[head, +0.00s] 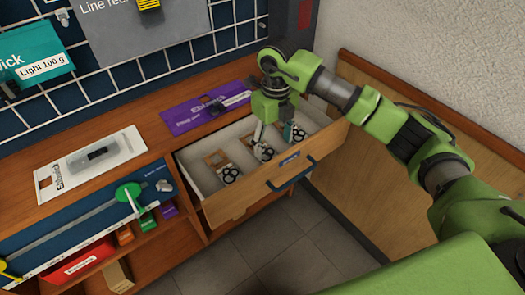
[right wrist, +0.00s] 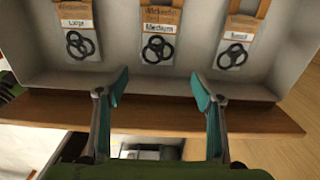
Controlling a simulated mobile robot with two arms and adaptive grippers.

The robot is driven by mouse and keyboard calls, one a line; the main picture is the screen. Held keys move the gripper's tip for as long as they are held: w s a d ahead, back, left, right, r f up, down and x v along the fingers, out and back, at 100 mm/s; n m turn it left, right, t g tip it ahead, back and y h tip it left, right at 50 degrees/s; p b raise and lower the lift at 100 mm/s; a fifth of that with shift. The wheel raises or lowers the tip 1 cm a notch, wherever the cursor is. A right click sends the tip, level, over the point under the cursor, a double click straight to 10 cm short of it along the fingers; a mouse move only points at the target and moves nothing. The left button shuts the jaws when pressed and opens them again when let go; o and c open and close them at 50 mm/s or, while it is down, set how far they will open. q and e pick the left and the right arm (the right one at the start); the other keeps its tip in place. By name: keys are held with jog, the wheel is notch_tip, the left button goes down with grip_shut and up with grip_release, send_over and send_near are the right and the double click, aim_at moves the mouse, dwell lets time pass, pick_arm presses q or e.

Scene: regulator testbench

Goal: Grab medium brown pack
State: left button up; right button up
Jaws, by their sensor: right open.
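The medium pack (right wrist: 158,47) has a brown card top, a white label reading "Medium" and a black three-ring part. It lies in the middle of the open drawer's row, between the Large pack (right wrist: 82,42) and the pack at right (right wrist: 234,50). In the head view the medium pack (head: 262,151) is partly hidden by my gripper. My right gripper (right wrist: 162,92) is open and empty, its teal fingertips apart and lined up with the medium pack, short of it in the picture. In the head view the right gripper (head: 274,134) is over the drawer. My left gripper is not in view.
The wooden drawer (head: 245,202) is pulled out, with a blue handle (head: 291,173) on its front. The bench top holds a purple pack (head: 205,110) and a white pack (head: 92,165). A wooden panel (head: 375,190) and a pale wall stand at right.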

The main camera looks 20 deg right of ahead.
aim_at(271, 156)
jog(key=f, duration=0.5)
jog(key=shift+w+a+b, duration=0.15)
jog(key=shift+a+b, duration=0.15)
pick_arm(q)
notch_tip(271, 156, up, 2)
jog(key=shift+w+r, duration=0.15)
pick_arm(e)
jog(key=c, duration=1)
